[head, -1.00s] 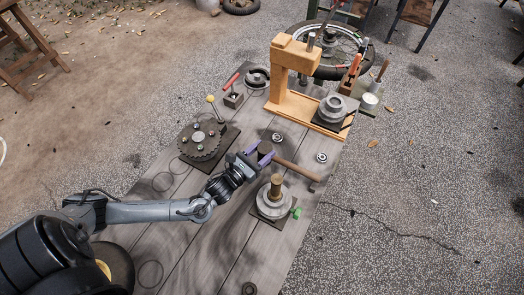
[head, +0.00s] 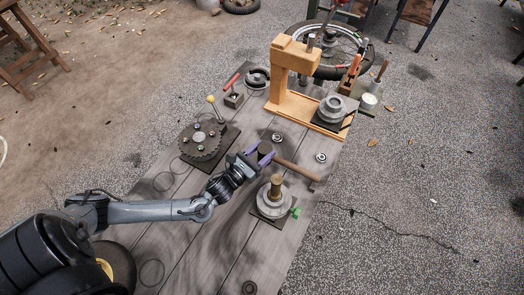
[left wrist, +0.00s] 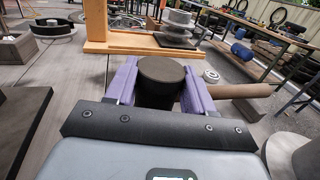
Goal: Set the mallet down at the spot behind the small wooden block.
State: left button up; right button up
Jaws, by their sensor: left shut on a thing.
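The mallet has a dark round head (head: 265,148) and a wooden handle (head: 295,169) that runs to the right. My left gripper (head: 259,151) is shut on the mallet head, with one purple finger on each side. In the left wrist view the dark head (left wrist: 160,76) sits between the fingers, and the handle (left wrist: 240,91) sticks out to the right. A small brown block (head: 314,186) shows by the handle's far end, close to the table's right edge. I cannot tell whether the mallet touches the table. My right gripper is not in view.
A stepped pulley with a wooden post (head: 274,196) stands just in front of the handle. A toothed disc on a plate (head: 201,139) is left of my gripper. An orange wooden press frame (head: 283,80) stands behind. Small bearing rings (head: 321,157) lie nearby.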

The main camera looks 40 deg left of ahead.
pick_arm(q)
jog(key=shift+r, duration=0.1)
dwell(0.5)
jog(key=shift+f, duration=0.75)
jog(key=o, duration=1.4)
jog(key=shift+o, duration=0.8)
jog(key=shift+f, duration=0.15)
jog(key=o, duration=0.3)
jog(key=shift+s, duration=0.1)
